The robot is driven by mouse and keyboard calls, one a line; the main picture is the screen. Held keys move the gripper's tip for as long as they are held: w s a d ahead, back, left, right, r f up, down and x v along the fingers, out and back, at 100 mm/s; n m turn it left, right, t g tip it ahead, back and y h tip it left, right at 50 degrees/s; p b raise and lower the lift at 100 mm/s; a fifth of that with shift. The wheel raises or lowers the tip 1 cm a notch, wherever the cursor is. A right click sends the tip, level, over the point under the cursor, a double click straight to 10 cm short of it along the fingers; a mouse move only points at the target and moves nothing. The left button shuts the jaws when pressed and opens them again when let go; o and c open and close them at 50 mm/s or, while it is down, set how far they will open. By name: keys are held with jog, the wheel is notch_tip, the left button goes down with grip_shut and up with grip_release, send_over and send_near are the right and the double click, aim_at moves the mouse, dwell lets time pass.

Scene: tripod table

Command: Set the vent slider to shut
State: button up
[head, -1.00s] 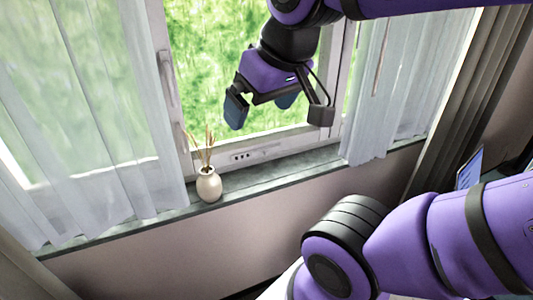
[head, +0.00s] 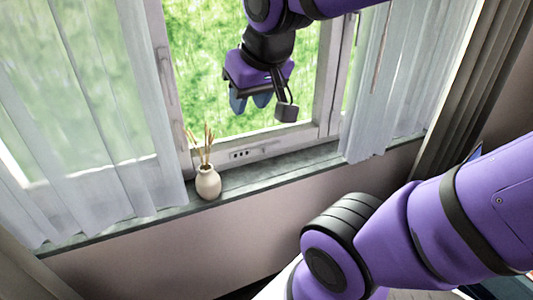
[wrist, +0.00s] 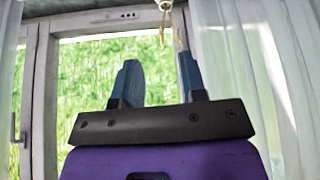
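The vent (head: 243,155) is a pale strip with dark openings on the window's bottom rail, right of the vase. Its openings show at the strip's left part. The slider is too small to make out clearly, and I cannot tell its exact position. The vent strip also shows at the top of the wrist view (wrist: 112,17), which appears upside down. My gripper (head: 250,103) hangs in front of the window pane, above the vent in the head view and apart from it. In the wrist view its two blue fingers (wrist: 159,63) stand apart with nothing between them.
A cream vase (head: 208,183) with dried stalks stands on the grey sill (head: 290,167), just left of the vent. Sheer curtains hang on the left (head: 95,110) and right (head: 385,90). A window handle (head: 166,72) is on the left frame. The sill right of the vase is clear.

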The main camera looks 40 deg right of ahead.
jog(key=w+d+f+m+h, duration=0.1)
jog(key=w+d+f+m, duration=0.25)
jog(key=w, duration=0.35)
jog(key=w+d+f+m+h, duration=0.1)
jog(key=w+d+f+m, duration=0.1)
jog(key=w+d+f, duration=0.3)
jog(key=m+t+y, duration=0.2)
jog(key=m+t, duration=0.7)
jog(key=m, duration=1.4)
send_near(266, 152)
jog(key=a, duration=0.2)
jog(key=w+a, duration=0.1)
jog(key=a, duration=0.1)
jog(key=a+f, duration=0.1)
jog(key=a, duration=0.1)
jog(key=shift+w+a, duration=0.35)
jog(key=shift+w, duration=0.05)
jog(key=s+d+f+m+t+h, duration=0.25)
jog(key=m+h, duration=0.25)
jog(key=m, duration=0.4)
jog(key=shift+m, duration=0.25)
jog(key=x, duration=0.7)
jog(key=d+x, duration=0.1)
jog(key=x, duration=0.2)
jog(key=shift+r, duration=0.35)
grip_shut()
